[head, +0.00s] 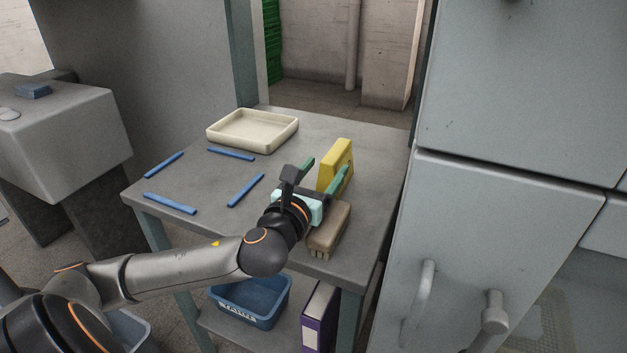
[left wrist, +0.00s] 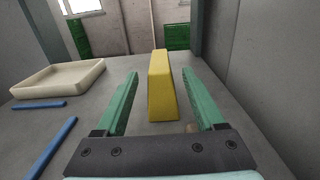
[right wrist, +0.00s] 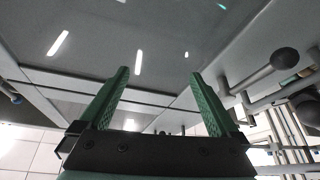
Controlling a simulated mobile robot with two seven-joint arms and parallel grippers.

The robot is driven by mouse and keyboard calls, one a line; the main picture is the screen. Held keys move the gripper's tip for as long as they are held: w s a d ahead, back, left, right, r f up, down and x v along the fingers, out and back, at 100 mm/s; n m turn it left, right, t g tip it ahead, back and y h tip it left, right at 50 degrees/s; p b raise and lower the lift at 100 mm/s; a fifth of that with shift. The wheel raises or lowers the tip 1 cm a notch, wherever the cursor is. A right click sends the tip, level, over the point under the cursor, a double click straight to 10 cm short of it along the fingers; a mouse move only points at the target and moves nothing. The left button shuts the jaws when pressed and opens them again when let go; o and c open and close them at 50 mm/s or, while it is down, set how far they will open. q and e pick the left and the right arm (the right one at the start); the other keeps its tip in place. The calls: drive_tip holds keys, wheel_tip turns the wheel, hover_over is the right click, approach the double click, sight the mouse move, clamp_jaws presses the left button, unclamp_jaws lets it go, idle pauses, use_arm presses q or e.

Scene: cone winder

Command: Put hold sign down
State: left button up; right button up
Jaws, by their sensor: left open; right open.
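The hold sign (head: 337,166) is a yellow wedge-shaped block standing upright on the grey table, near its right side. In the left wrist view the sign (left wrist: 161,88) stands between the two green fingers, a little beyond them, with a gap on each side. My left gripper (head: 322,170) is open and empty, low over the table just in front of the sign. It also shows in the left wrist view (left wrist: 160,100). My right gripper (right wrist: 158,100) is open and empty, facing grey panels away from the table; it is not in the head view.
A brush (head: 329,230) lies at the table's front right, close beside my left gripper. A cream tray (head: 252,146) sits at the back left. Several blue strips (head: 246,190) lie on the left half. A grey cabinet (head: 497,240) stands close on the right. A blue bin (head: 250,318) is below.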

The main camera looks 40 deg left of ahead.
use_arm(q)
drive_tip(key=shift+v, duration=2.5)
use_arm(e)
drive_tip(key=shift+w+d+f+m+g+h, duration=0.1)
drive_tip(key=shift+w+f+m+g+h, duration=0.1)
drive_tip(key=shift+f, duration=0.2)
drive_tip(key=shift+w+f+m+g+h, duration=0.1)
drive_tip(key=shift+f+h, duration=0.1)
drive_tip(key=shift+f, duration=0.2)
drive_tip(key=shift+f, duration=0.1)
